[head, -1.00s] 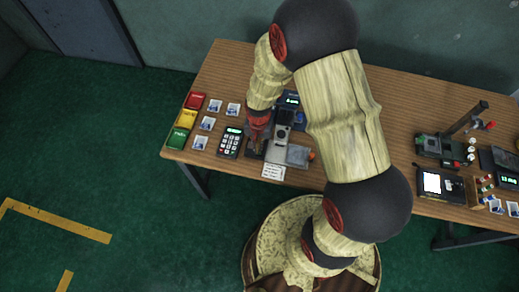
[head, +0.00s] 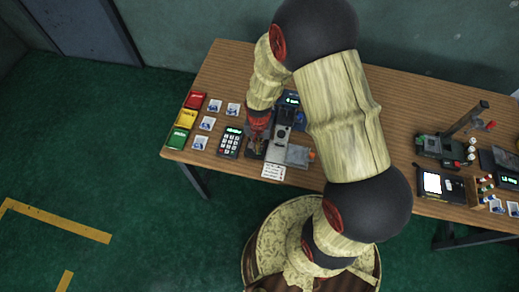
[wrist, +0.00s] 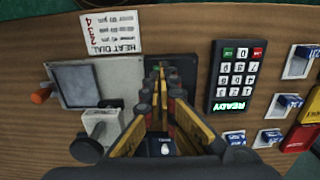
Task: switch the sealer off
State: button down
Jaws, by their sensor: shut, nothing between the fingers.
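The sealer (head: 279,139) stands near the left part of the table, with a pale metal arm, a dark base and a grey plate (wrist: 81,83). A small green-lit display (head: 291,99) shows at its back. In the wrist view an orange knob (wrist: 41,96) is left of the plate. A small white spot (wrist: 165,149) shows on a dark part between my fingers; I cannot tell if it is the switch. My gripper (wrist: 161,70) is shut and empty, its tips over the dark base (wrist: 184,66). In the head view my gripper (head: 257,135) is left of the metal arm. Contact is unclear.
A keypad (wrist: 236,75) with a lit READY display is right of my gripper. A printed heat dial card (wrist: 111,33) lies beyond the plate. Small packets (head: 207,123) and red, yellow and green trays (head: 179,138) are at the left table end.

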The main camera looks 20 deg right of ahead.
jog(key=shift+f+b, duration=0.6)
jog(key=shift+f, duration=0.4)
dwell(0.4)
jog(key=shift+r+p, duration=2.65)
jog(key=shift+r, duration=0.9)
